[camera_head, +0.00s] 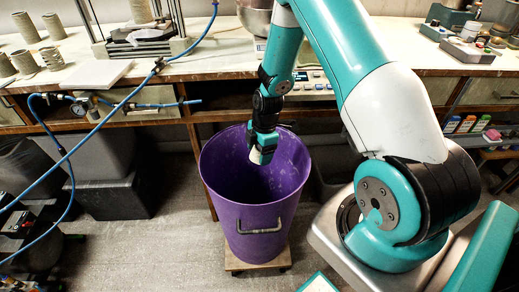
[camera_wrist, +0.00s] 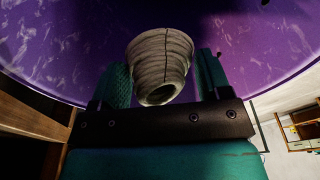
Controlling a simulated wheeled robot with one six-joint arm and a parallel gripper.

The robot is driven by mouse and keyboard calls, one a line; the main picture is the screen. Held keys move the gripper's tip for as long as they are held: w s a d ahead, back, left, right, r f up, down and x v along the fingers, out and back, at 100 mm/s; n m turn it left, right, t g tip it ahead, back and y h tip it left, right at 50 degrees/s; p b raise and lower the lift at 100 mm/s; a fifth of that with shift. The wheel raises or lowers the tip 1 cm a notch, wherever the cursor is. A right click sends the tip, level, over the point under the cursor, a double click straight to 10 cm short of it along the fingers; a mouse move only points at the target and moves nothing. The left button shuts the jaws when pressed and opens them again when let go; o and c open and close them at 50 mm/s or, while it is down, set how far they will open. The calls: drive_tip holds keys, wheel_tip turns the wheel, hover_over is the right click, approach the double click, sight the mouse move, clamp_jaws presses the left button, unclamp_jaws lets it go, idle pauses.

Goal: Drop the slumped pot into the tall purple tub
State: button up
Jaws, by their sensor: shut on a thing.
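The slumped pot (camera_wrist: 160,58) is a grey-beige ridged clay pot with a dark crack down its side. My gripper (camera_head: 262,146) is shut on it, with a finger on each side of the pot in the wrist view. In the head view the pot (camera_head: 257,157) shows as a small pale piece below the fingers, mostly hidden by them. The tall purple tub (camera_head: 250,214) stands on the floor with a handle on its front. My gripper and the pot are over the tub's opening, around rim height. The tub's purple inner wall (camera_wrist: 70,45) fills the back of the wrist view.
The tub sits on a low wheeled wooden base (camera_head: 255,263). A workbench (camera_head: 225,62) runs behind it, with several ridged pots (camera_head: 52,57) at the left. Blue hoses (camera_head: 75,150) cross the left side. Dark bins (camera_head: 107,190) stand left of the tub.

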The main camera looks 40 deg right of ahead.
drive_tip(key=o, duration=1)
drive_tip(key=shift+o, duration=0.2)
wheel_tip(320, 180, up, 7)
drive_tip(key=p, duration=0.6)
drive_tip(key=a+r+m+p, duration=0.2)
drive_tip(key=r+m+p, duration=0.1)
drive_tip(key=r, duration=0.4)
drive_tip(key=w+a+r+m+p, duration=0.1)
drive_tip(key=r+m+p, duration=0.3)
drive_tip(key=r, duration=0.4)
drive_tip(key=w+a+r+m+t+h+p, duration=0.1)
drive_tip(key=a+r+m+p, duration=0.2)
drive_tip(key=r, duration=0.4)
drive_tip(key=shift+a+r+p, duration=0.15)
drive_tip(key=shift+r+p, duration=0.15)
drive_tip(key=shift+p, duration=0.1)
